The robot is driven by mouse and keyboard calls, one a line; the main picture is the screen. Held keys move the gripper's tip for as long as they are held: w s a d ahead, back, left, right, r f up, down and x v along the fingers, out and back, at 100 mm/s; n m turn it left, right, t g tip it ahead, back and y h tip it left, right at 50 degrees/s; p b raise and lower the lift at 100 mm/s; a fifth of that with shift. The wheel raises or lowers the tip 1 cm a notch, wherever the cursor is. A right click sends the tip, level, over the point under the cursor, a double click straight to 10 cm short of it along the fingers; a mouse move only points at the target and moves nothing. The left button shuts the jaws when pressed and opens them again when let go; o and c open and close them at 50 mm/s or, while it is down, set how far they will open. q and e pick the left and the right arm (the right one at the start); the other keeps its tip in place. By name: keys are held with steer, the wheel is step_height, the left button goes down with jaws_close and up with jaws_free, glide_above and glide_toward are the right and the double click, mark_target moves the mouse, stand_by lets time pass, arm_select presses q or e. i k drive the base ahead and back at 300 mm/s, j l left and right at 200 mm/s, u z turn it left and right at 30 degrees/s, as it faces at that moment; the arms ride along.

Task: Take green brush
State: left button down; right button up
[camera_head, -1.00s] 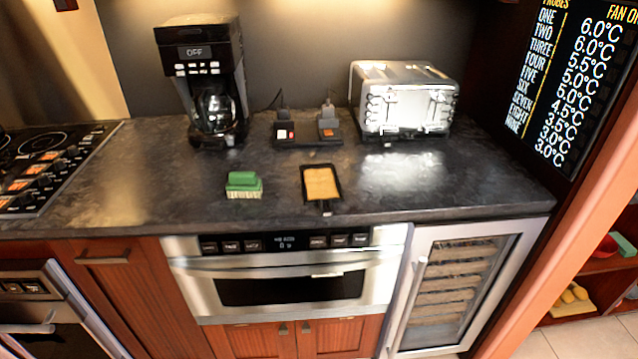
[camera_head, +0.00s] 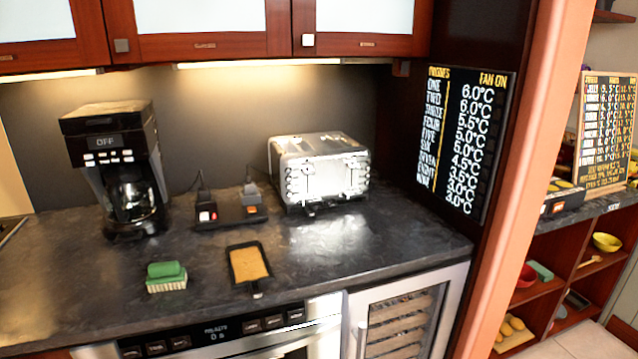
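The green brush (camera_head: 166,276) lies on the dark countertop, bristles down, near the counter's front edge. It has a green top and pale bristles. It is left of a small dark-framed tray with a tan surface (camera_head: 249,263) and in front of the coffee maker. Nothing touches it. Neither of my grippers shows in the head view.
A black coffee maker (camera_head: 117,170), a black double-socket unit (camera_head: 231,209) and a silver toaster (camera_head: 320,170) stand behind. The drawer microwave (camera_head: 215,334) and a glass-door cooler (camera_head: 401,324) are below the counter. Upper cabinets (camera_head: 205,28) hang above. The counter around the brush is clear.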

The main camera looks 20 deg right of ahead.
mark_target(162, 275)
steer(key=i+j+z, duration=0.1)
steer(key=j, duration=0.3)
steer(key=i+j+z, duration=0.1)
steer(key=j, duration=0.35)
steer(key=i+j+z, duration=0.15)
steer(key=j, duration=0.25)
steer(key=j+z, duration=0.1)
steer(key=j, duration=0.35)
steer(key=i, duration=0.05)
